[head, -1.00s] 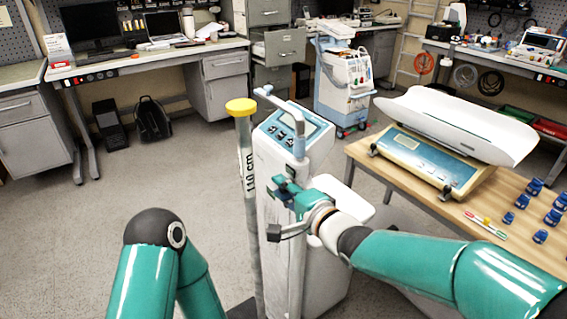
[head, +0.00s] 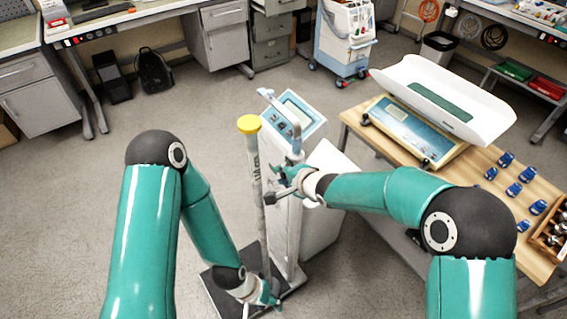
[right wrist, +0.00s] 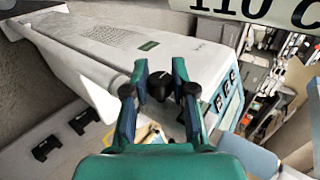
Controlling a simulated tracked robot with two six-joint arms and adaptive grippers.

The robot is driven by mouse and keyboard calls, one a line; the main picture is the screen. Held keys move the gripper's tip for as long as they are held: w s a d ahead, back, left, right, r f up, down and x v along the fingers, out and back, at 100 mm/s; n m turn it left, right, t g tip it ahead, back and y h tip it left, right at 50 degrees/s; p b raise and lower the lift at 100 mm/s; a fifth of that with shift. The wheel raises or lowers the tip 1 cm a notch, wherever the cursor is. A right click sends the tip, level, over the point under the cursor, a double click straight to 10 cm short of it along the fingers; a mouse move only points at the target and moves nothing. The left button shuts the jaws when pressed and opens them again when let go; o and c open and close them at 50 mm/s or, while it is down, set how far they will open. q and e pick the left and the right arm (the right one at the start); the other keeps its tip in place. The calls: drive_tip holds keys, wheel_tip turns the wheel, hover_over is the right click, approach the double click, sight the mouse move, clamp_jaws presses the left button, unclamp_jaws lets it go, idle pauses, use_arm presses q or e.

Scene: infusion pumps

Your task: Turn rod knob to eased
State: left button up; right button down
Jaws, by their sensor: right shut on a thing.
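The rod knob (right wrist: 160,85) is small and black; the right wrist view shows it between my right gripper's fingertips (right wrist: 159,90). The right gripper is shut on the knob. My left gripper (head: 263,300) is low, near the dark base plate (head: 222,291); its fingers are too small to read.
A yellow-topped post (head: 249,124) with a cm label stands just left of the rod. A wooden table (head: 470,192) with a baby scale (head: 445,105) and several blue items stands right. A white cart (head: 343,40) stands behind.

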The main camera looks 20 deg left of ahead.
drive_tip(key=shift+s+f+p, duration=0.15)
drive_tip(key=shift+f+p, duration=0.1)
drive_tip(key=shift+p, duration=0.05)
drive_tip(key=shift+f, duration=0.1)
drive_tip(key=c, duration=0.9)
unclamp_jaws()
drive_tip(key=shift+a, duration=0.1)
drive_tip(key=shift+c, duration=0.2)
drive_tip(key=shift+r, duration=0.25)
drive_tip(key=shift+r, duration=0.15)
drive_tip(key=v, duration=1.1)
drive_tip(key=shift+d+r, duration=0.15)
drive_tip(key=shift+d, duration=0.15)
